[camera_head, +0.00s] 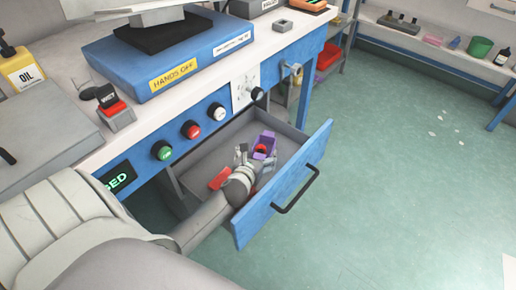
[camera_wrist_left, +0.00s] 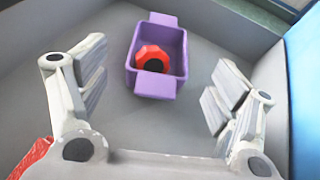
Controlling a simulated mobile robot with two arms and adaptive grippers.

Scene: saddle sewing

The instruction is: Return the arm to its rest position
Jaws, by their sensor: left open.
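My left gripper (camera_head: 243,160) reaches down into an open drawer (camera_head: 287,192) with a blue front and grey inside. In the left wrist view its two fingers (camera_wrist_left: 150,100) are spread wide with nothing between them. A small purple box (camera_head: 264,146) stands in the drawer just beyond the fingertips. It also shows in the left wrist view (camera_wrist_left: 178,45), with a red and black round piece (camera_wrist_left: 151,58) inside it. A red object (camera_head: 219,179) lies in the drawer to the left of the gripper. My right gripper is not in view.
The workbench (camera_head: 61,55) above the drawer holds a blue "HANDS OFF" base (camera_head: 165,75), an oil container (camera_head: 22,68) and a red switch (camera_head: 112,106). Green, red and white buttons line its front. The green floor (camera_head: 420,170) to the right is open. Shelves stand at the back.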

